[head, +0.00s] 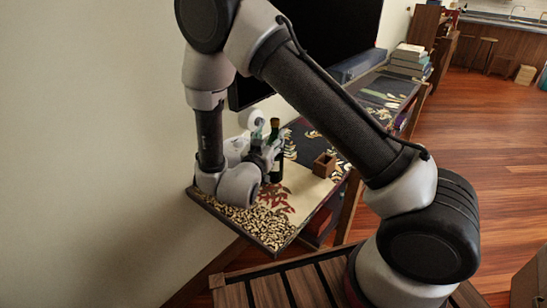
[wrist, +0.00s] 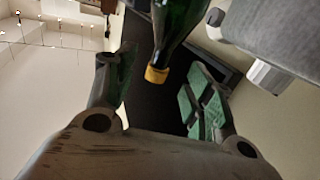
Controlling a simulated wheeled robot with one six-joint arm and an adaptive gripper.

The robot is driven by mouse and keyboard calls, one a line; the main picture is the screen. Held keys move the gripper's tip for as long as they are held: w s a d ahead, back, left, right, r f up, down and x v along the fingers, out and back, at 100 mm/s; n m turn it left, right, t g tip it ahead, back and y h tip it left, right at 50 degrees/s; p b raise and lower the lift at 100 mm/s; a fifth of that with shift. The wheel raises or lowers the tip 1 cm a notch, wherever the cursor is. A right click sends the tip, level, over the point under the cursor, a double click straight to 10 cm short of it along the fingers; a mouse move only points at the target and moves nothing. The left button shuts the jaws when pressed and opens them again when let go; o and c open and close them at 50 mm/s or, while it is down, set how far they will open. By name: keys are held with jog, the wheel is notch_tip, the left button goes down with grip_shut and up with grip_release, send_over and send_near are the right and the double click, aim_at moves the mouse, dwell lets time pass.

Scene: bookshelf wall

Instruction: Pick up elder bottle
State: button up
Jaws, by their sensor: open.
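The elder bottle (head: 277,168) is dark green with a yellowish top and stands upright on the patterned table top near the wall. In the wrist view the bottle (wrist: 176,28) comes in from the top edge, its yellow-capped neck pointing down the picture. My gripper (head: 266,155) is at the bottle's left side in the head view and covers part of it. In the wrist view my gripper (wrist: 158,92) is open, with a green-padded finger on each side of the bottle's line. I cannot tell whether either finger touches the glass.
A small brown open box (head: 324,165) stands right of the bottle. A dark screen (head: 335,45) rises behind. Stacked books (head: 409,60) lie at the table's far end. The wall (head: 90,150) is close on the left; wooden floor (head: 480,130) is open on the right.

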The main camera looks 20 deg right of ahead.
aim_at(274, 130)
jog(key=x, duration=0.6)
jog(key=shift+w+d, duration=0.1)
jog(key=shift+w, duration=0.25)
grip_shut()
